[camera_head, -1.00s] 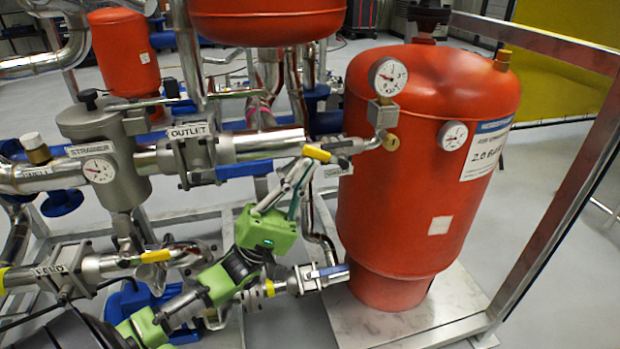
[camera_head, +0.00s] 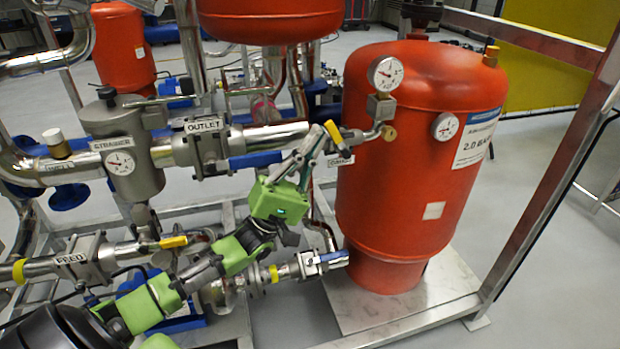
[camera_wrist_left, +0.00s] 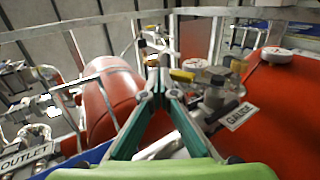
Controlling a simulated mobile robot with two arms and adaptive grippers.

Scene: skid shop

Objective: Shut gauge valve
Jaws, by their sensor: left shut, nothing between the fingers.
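The gauge valve's yellow lever (camera_head: 332,131) stands tilted at the small pipe left of the big red tank; it also shows in the wrist view (camera_wrist_left: 182,75). A white GAUGE tag (camera_wrist_left: 241,116) hangs beside this valve and shows small in the head view (camera_head: 341,161). My left gripper (camera_head: 317,138) is shut and empty, its fingertips close against the left side of the yellow lever. In the wrist view the fingertips (camera_wrist_left: 157,77) are just left of the lever; whether they touch cannot be told. My right gripper is not in view.
The red tank (camera_head: 400,190) with its dial gauge (camera_head: 385,72) stands close on the right. The OUTLET pipe (camera_head: 270,138) and strainer (camera_head: 122,160) crowd the left. A metal frame post (camera_head: 545,200) stands far right.

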